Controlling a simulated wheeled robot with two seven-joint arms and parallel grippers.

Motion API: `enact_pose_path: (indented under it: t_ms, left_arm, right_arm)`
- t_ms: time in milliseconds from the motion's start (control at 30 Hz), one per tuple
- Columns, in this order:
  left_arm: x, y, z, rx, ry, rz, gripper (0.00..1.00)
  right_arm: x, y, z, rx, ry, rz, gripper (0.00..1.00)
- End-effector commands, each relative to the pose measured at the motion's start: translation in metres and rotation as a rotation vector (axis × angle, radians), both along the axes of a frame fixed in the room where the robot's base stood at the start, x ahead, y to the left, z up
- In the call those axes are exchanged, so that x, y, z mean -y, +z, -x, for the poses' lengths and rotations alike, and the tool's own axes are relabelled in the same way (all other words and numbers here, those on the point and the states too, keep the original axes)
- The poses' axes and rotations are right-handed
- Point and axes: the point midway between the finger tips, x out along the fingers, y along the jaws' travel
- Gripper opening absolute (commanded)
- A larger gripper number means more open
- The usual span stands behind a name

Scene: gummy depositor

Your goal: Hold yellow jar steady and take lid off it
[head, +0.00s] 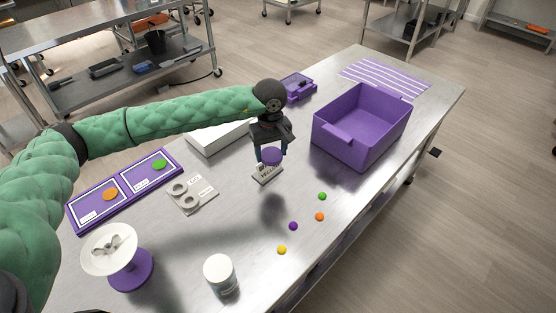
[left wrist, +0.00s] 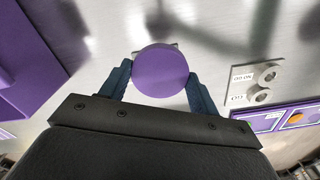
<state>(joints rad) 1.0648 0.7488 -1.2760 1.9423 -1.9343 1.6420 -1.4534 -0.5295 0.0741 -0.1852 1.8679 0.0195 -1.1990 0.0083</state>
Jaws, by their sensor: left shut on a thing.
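My left gripper (head: 271,152) reaches down over the table and is shut on a round purple lid (head: 272,156). In the left wrist view the lid is a flat purple disc (left wrist: 160,71) between the two dark fingers of the left gripper (left wrist: 160,85). No yellow jar body shows; anything under the lid is hidden or too small to tell. A small pale labelled block (head: 267,174) sits just below the lid in the head view. My right gripper is in neither view.
A purple bin (head: 345,145) stands right of the gripper. Orange, green, purple and yellow gummies lie in front. The front right is clear.

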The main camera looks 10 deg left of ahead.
Motion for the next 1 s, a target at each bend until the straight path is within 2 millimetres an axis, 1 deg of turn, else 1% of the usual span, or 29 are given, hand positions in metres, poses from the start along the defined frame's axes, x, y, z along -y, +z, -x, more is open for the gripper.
enact_pose_path:
  t_ms: [33, 133, 200, 267, 367, 633, 800, 1000]
  left_arm:
    - [-0.007, -0.003, -0.004, -0.001, 0.034, 0.0, 0.34]
    - [-0.014, -0.002, -0.009, -0.002, 0.079, 0.0, 0.34]
    - [-0.017, -0.001, -0.012, -0.002, 0.095, 0.0, 0.34]
    - [-0.02, -0.002, -0.015, -0.003, 0.101, -0.001, 0.34]
    - [-0.026, -0.006, -0.023, -0.003, 0.101, -0.001, 0.34]
    - [-0.047, -0.026, -0.049, -0.003, 0.1, -0.001, 0.34]
    - [-0.064, -0.042, -0.07, -0.003, 0.101, -0.001, 0.34]
    - [-0.081, -0.06, -0.094, -0.002, 0.1, 0.0, 0.34]
  right_arm:
    - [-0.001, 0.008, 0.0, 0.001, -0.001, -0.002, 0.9]
    - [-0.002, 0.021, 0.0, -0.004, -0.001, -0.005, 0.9]
    - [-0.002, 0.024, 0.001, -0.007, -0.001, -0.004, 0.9]
    - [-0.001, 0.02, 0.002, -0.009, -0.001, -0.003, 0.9]
    - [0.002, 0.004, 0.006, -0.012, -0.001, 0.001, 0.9]
    - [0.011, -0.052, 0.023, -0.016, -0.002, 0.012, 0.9]
    - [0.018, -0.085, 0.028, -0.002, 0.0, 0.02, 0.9]
    - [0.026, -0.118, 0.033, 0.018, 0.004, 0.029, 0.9]
